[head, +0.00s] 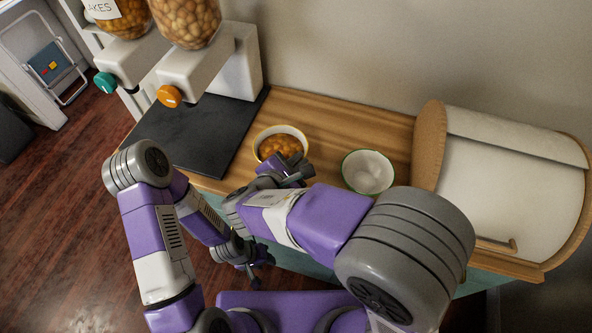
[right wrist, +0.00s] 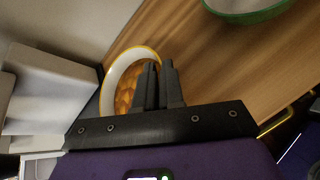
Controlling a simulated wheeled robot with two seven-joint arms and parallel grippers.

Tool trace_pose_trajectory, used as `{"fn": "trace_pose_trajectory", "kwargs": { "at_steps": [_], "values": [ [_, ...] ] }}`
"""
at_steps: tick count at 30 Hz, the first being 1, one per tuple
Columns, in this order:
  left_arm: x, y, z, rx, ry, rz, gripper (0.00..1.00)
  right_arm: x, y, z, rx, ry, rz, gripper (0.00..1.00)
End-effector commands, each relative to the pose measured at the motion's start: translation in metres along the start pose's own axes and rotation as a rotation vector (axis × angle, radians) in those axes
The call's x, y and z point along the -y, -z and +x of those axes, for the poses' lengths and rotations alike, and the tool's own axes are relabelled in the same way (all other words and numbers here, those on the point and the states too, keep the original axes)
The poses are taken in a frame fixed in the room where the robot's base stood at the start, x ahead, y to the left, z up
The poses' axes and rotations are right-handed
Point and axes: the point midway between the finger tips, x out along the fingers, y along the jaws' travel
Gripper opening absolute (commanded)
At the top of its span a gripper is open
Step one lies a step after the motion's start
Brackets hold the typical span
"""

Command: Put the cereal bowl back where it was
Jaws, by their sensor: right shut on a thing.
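The cereal bowl (head: 279,128), white with a yellow rim and full of orange-brown cereal, is at the wooden counter, just right of the dark mat. It also shows in the right wrist view (right wrist: 111,76), left of and partly behind the fingers. My right gripper (head: 300,167) is shut on the bowl's near right rim; the fingers (right wrist: 158,66) hide part of that rim. The bowl looks level; I cannot tell whether it touches the counter. My left gripper (head: 253,273) hangs low in front of the counter, away from the bowl; its jaws are too small and dark to read.
A white bowl with a green rim (head: 367,171) stands to the right, and also shows in the right wrist view (right wrist: 246,14). A dark mat (head: 200,130) lies left under the cereal dispensers (head: 205,68). A bread box (head: 515,185) fills the counter's right end.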

Motion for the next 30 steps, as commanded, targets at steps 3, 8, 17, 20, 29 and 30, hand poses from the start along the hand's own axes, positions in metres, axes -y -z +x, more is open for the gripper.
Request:
{"fn": "trace_pose_trajectory", "kwargs": {
  "at_steps": [3, 8, 17, 20, 29, 30],
  "values": [
    [0.003, 0.001, 0.007, 0.0, 0.0, 0.0, 0.39, 0.007, 0.011, 0.007, 0.002, 0.0, -0.003, 0.0],
    [0.006, 0.001, 0.015, -0.001, 0.0, 0.0, 0.39, 0.017, 0.027, 0.016, 0.001, 0.0, -0.001, 0.0],
    [0.005, 0.001, 0.015, -0.001, 0.0, 0.001, 0.39, 0.017, 0.027, 0.016, 0.001, -0.001, 0.001, 0.0],
    [0.006, 0.001, 0.016, -0.001, 0.0, 0.001, 0.39, 0.018, 0.028, 0.017, 0.0, 0.0, -0.001, 0.15],
    [0.006, 0.001, 0.016, -0.001, 0.0, 0.001, 0.39, 0.018, 0.028, 0.017, 0.0, 0.0, -0.001, 0.34],
    [0.006, 0.001, 0.016, -0.001, 0.0, 0.0, 0.39, 0.018, 0.028, 0.017, 0.0, 0.0, -0.001, 0.34]
  ]
}}
